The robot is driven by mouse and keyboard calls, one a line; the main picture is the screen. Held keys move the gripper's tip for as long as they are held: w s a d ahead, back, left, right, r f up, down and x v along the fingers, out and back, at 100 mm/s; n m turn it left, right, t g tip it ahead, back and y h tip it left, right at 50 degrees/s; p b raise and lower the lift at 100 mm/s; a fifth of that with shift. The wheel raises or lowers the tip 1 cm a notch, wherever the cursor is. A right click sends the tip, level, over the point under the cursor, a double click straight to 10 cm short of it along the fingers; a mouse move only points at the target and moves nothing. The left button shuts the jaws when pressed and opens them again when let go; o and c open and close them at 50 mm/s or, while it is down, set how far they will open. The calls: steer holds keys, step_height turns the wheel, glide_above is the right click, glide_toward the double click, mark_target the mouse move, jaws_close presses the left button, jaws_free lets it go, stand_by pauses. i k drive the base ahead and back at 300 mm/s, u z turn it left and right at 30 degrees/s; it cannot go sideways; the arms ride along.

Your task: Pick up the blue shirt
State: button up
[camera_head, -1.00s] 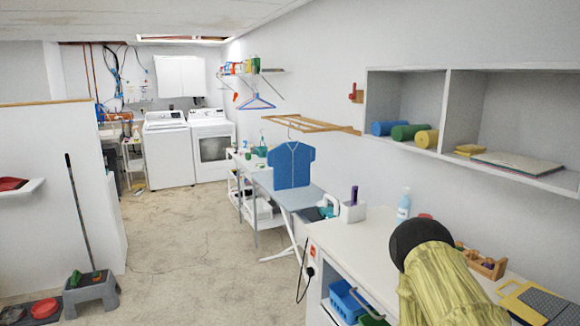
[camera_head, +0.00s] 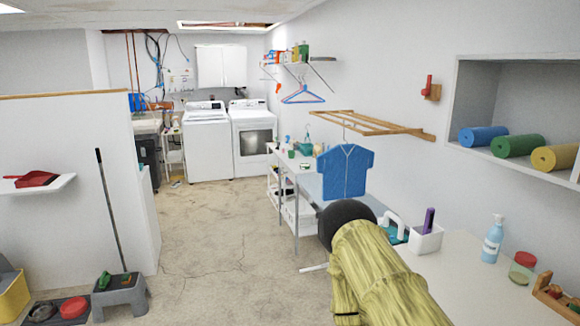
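The blue shirt (camera_head: 345,172) hangs on a hanger from the wooden wall rack (camera_head: 375,124), above the ironing board. It is upright, with its front facing me. My arm shows at the lower right as a yellowish link with a black rounded end. That black end lies just below the shirt in the picture and is nearer to me. My gripper's fingers are not visible in the head view.
A white counter (camera_head: 470,275) on the right holds a spray bottle (camera_head: 492,240), a white box (camera_head: 425,239) and a jar. A grey step stool (camera_head: 119,296) stands at lower left. The floor (camera_head: 215,235) in the middle is clear. A washer and dryer stand at the back.

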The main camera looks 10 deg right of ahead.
mark_target(343, 168)
steer(key=u, duration=0.25)
steer(key=i, duration=1.65)
steer(key=z, duration=0.45)
steer(key=i, duration=1.3)
steer(key=z, duration=0.45)
